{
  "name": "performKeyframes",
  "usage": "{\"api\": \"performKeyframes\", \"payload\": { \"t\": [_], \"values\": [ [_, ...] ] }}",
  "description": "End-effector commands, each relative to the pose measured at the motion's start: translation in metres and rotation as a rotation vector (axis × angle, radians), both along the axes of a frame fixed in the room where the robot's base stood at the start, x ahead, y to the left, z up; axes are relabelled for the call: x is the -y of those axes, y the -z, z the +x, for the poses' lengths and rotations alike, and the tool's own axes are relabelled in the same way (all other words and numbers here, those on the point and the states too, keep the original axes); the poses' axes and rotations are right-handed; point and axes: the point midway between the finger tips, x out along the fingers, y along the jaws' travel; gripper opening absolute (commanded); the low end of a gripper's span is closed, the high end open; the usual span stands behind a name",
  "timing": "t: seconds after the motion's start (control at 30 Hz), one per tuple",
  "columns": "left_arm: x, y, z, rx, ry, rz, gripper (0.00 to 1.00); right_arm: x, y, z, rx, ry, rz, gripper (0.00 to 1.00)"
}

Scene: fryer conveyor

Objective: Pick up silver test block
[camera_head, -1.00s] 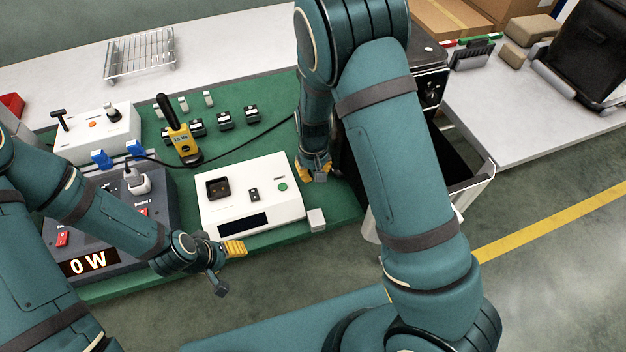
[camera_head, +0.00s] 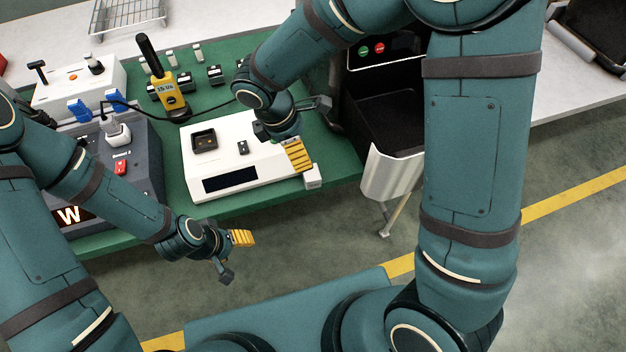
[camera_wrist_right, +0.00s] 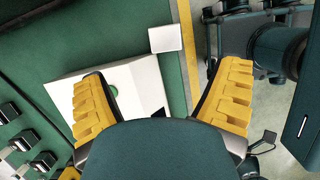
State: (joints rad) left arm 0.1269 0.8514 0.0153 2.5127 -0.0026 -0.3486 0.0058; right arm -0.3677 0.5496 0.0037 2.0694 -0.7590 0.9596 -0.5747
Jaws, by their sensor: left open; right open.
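A small pale silver-white block (camera_head: 312,177) sits at the front edge of the green mat, just right of the white tester box (camera_head: 230,185). It also shows in the right wrist view (camera_wrist_right: 165,38), ahead of the fingers and between their lines. My right gripper (camera_head: 308,130) is open above the right end of the tester box, close to the block, and holds nothing. In the right wrist view its yellow-padded fingers (camera_wrist_right: 162,85) are spread wide. My left gripper (camera_head: 235,256) is open and empty, in front of the table edge.
A yellow handheld meter (camera_head: 171,95), small dark blocks and a cable lie behind the tester box. A grey power unit (camera_head: 140,165) stands left. Floor is open in front.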

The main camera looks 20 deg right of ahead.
Motion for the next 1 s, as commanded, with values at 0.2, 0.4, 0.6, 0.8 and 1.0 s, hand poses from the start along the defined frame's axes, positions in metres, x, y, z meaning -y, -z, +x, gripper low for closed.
{"api": "performKeyframes", "payload": {
  "t": [0.2,0.4,0.6,0.8,1.0],
  "values": [
    [0.000,0.012,0.002,0.005,-0.001,0.001,0.57,0.012,0.043,-0.002,-0.006,0.004,-0.001,0.89],
    [-0.001,0.019,0.004,0.009,-0.002,0.001,0.57,0.020,0.069,-0.002,-0.004,0.005,0.000,0.89],
    [-0.001,0.020,0.004,0.011,-0.003,0.001,0.57,0.022,0.077,-0.003,-0.003,0.005,0.002,0.89],
    [-0.001,0.030,0.006,0.015,-0.003,0.002,0.57,0.025,0.100,-0.008,-0.005,0.005,0.001,0.89],
    [-0.001,0.038,0.008,0.018,-0.004,0.004,0.57,0.031,0.125,-0.010,-0.004,0.006,0.001,0.89]
  ]
}}
